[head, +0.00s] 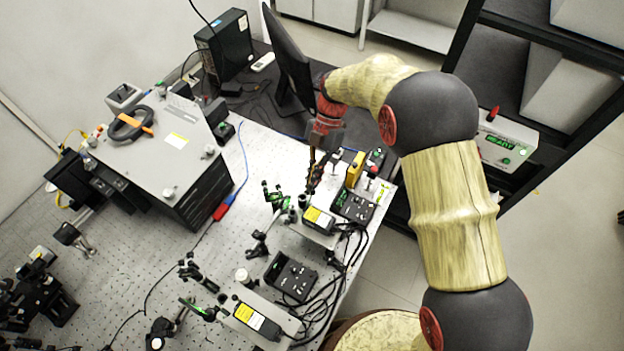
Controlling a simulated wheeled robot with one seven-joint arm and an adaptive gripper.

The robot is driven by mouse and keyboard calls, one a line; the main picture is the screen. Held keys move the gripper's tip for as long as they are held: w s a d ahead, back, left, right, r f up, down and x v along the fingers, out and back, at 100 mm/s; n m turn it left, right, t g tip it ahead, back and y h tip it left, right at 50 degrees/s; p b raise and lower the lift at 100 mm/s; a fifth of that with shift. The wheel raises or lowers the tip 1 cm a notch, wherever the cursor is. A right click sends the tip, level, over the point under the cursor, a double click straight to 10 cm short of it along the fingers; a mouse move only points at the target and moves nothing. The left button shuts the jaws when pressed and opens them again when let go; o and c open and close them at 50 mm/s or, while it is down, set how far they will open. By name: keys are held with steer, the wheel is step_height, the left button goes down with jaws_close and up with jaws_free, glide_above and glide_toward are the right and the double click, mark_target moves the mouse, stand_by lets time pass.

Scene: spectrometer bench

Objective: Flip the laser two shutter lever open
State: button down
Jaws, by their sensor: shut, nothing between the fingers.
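My gripper (314,188) reaches down over the right part of the optical table, its fingers shut and empty. Just below its tips in the picture is a small black laser box with a yellow label (318,219), on a pale base plate. A second, similar laser box (257,318) sits on another plate nearer the bottom of the picture. I cannot tell from the frame which of them is laser two. The shutter lever is too small or hidden by my fingers to make out, and I cannot tell whether the fingertips touch anything.
Green-and-black optic mounts (274,196) stand left of the gripper. Black controllers (354,206) (291,277) and loose black cables (335,285) lie close by. A yellow box (355,169) stands to the right. A monitor (287,58) rises behind.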

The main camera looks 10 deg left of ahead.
steer(key=shift+s+f+b, duration=0.4)
steer(key=shift+s+f, duration=0.2)
steer(key=shift+s, duration=0.3)
steer(key=shift+s+a+r, duration=0.15)
steer(key=shift+a+r, duration=0.05)
steer(key=shift+r, duration=0.15)
steer(key=s+a+r+v, duration=0.1)
steer(key=v, duration=1.1)
steer(key=shift+s+r, duration=0.25)
steer(key=shift+s, duration=0.1)
steer(key=shift+a, duration=0.15)
